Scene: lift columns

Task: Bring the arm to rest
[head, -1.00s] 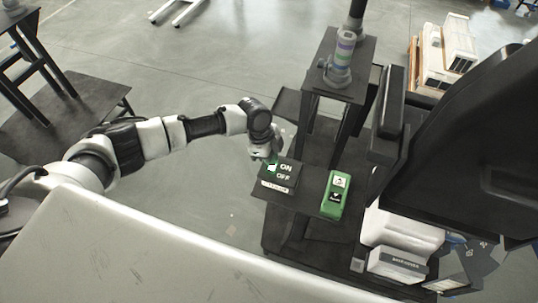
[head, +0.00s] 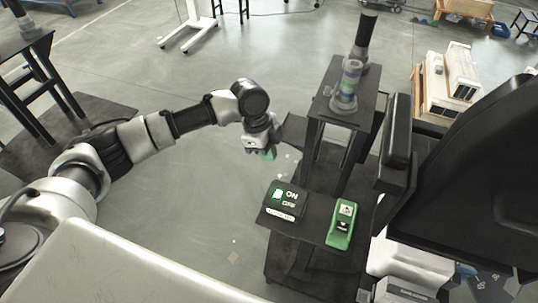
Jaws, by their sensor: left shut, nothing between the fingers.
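My left arm (head: 160,133) comes in from the left, bent, with its wrist near the middle of the head view. My left gripper (head: 267,154) points down, shut and empty, with green at its fingertips. It hangs above and to the left of a black ON/OFF switch box (head: 286,203), apart from it. My right gripper is not in view.
A green device (head: 341,224) sits beside the switch box on a dark shelf (head: 312,230). Large black equipment (head: 470,170) fills the right. Open grey floor lies left of the shelf.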

